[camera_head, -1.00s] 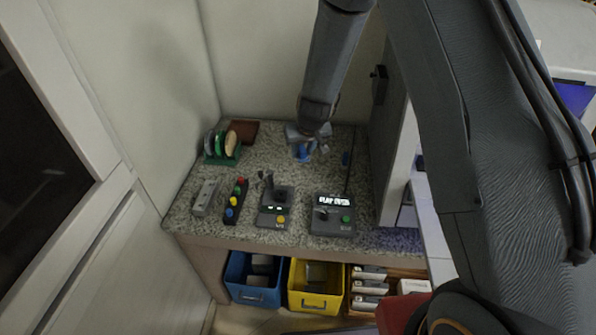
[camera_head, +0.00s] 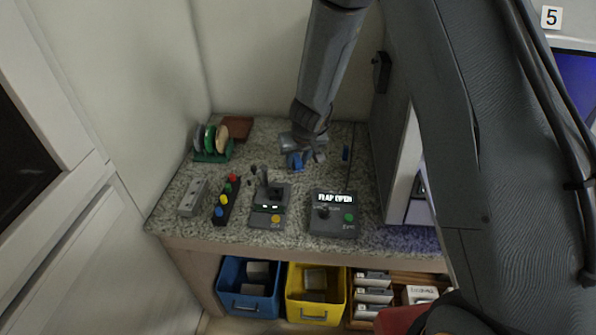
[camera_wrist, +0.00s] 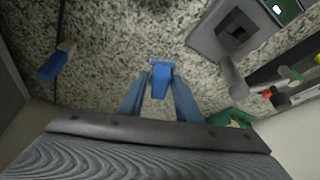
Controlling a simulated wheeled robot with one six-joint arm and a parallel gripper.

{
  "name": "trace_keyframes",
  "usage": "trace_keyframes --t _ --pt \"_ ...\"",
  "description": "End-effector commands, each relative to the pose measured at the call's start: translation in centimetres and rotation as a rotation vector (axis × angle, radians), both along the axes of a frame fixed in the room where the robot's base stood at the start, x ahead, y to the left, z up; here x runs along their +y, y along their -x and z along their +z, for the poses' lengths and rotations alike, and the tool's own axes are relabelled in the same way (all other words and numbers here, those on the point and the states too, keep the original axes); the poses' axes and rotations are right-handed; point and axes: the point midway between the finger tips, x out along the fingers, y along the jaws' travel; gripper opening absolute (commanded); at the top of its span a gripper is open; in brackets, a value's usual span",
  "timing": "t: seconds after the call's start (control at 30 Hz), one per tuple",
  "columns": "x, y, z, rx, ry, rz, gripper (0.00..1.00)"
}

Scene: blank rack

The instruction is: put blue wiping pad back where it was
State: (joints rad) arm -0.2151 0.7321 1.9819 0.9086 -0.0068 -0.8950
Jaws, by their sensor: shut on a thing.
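My gripper (camera_head: 296,161) is above the back middle of the speckled counter, fingers pointing down. It is shut on a small blue piece, which looks like the blue wiping pad (camera_wrist: 160,80); in the head view the blue pad (camera_head: 295,161) shows just below the fingers. I cannot tell whether it touches the counter. A green rack (camera_head: 211,157) holding upright discs stands at the back left.
A lever box (camera_head: 270,205) and a "FLAP OPEN" control box (camera_head: 333,215) stand at the counter's front. A row of coloured buttons (camera_head: 226,200) and a grey strip (camera_head: 193,197) are left. Blue (camera_head: 250,300) and yellow bins (camera_head: 315,308) are below.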

Motion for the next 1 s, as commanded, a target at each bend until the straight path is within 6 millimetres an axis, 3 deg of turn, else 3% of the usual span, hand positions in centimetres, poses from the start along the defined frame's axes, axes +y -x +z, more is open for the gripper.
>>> trace_keyframes --t 0.37,0.87,0.9,1.0 --pt "0.0 -0.1 -3.6 0.001 0.000 0.000 0.10" --pt "0.0 0.0 -4.0 0.001 0.000 -0.001 0.10" --pt "0.0 0.0 -4.0 0.001 0.000 -0.001 0.32" --pt "0.0 0.0 -3.9 0.001 0.000 -0.001 0.49"
